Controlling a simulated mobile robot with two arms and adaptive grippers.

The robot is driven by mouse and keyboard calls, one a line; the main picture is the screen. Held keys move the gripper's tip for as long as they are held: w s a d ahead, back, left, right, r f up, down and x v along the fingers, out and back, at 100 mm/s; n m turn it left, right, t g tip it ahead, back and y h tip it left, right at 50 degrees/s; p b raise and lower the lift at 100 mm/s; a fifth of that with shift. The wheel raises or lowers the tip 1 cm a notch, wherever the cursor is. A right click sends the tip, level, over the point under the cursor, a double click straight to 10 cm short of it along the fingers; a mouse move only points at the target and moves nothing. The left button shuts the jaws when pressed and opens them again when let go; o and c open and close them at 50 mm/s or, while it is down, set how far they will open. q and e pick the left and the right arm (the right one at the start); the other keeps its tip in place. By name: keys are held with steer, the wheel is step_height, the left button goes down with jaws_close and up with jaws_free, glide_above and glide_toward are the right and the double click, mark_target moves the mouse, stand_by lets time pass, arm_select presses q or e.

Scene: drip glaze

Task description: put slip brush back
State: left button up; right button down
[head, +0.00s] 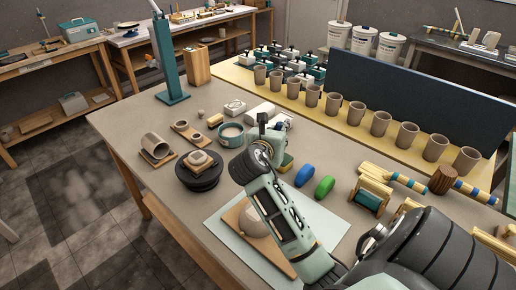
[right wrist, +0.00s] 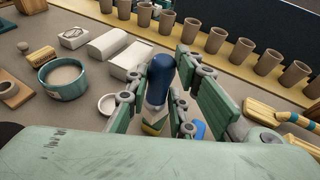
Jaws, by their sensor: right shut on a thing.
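My right gripper (head: 270,132) reaches over the middle of the table from the lower right. In the right wrist view its fingers are closed around a dark blue rounded handle (right wrist: 160,68) with a pale part below, which looks like the slip brush. My left gripper is not in view.
A small white dish (right wrist: 107,104) lies near the gripper. Blue (head: 305,175) and green (head: 325,187) round pieces lie to the right. A row of brown cups (head: 332,103) stands behind.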

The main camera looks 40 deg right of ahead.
steer(key=shift+d, duration=0.7)
steer(key=shift+w+d+f, duration=0.1)
steer(key=shift+w+d, duration=0.05)
steer(key=shift+w, duration=0.15)
steer(key=shift+w+f, duration=5.3)
steer(key=shift+w, duration=0.15)
steer(key=shift+f, duration=0.15)
steer(key=c, duration=1.5)
jaws_free()
steer(key=shift+c, duration=0.2)
